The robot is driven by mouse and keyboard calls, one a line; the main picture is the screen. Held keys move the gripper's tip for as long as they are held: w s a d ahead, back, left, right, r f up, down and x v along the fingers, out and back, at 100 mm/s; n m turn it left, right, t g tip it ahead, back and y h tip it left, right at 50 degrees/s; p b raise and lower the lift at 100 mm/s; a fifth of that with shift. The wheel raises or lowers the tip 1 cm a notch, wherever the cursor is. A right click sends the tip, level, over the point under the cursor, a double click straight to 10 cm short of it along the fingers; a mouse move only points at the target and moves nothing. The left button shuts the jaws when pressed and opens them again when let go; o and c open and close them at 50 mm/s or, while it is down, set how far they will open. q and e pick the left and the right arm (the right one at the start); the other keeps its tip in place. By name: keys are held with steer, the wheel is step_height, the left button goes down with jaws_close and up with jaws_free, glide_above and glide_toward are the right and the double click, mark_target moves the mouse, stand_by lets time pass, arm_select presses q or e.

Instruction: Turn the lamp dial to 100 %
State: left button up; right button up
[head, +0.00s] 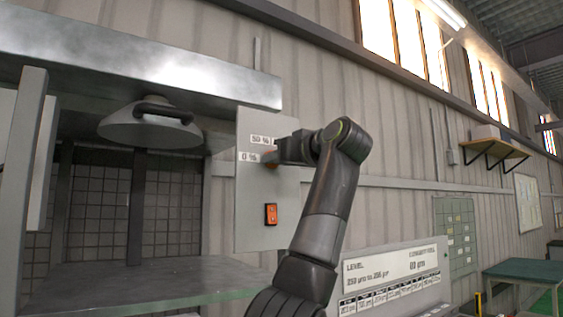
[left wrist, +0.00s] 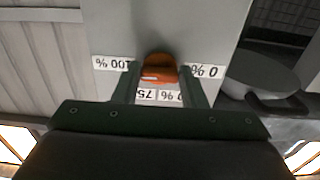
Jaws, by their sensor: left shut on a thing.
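The orange lamp dial (left wrist: 158,66) sits on a grey control panel (left wrist: 200,25). My left gripper (left wrist: 159,78) is shut on the dial, one finger on each side. In the left wrist view, the labels appear upside down: "100 %" (left wrist: 112,63) at the left, "0 %" (left wrist: 208,71) at the right, "75" and "50 %" below, partly covered. A pale mark shows on the dial, but I cannot tell its exact setting. In the head view, my left gripper (head: 279,153) hides most of the dial; "50 %" (head: 260,140) and "0 %" (head: 249,156) show beside it. My right gripper is out of view.
An orange switch (head: 270,214) is lower on the panel. A dome lamp (head: 150,125) with a dark handle hangs left of the panel, above a metal shelf (head: 150,280). A white display board (head: 390,278) stands at the lower right, near my arm.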

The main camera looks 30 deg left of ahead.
arm_select(q)
steer(key=shift+f, duration=0.15)
steer(key=o, duration=1)
steer(key=b+v, duration=0.4)
steer(key=v, duration=1.3)
steer(key=shift+d, duration=0.25)
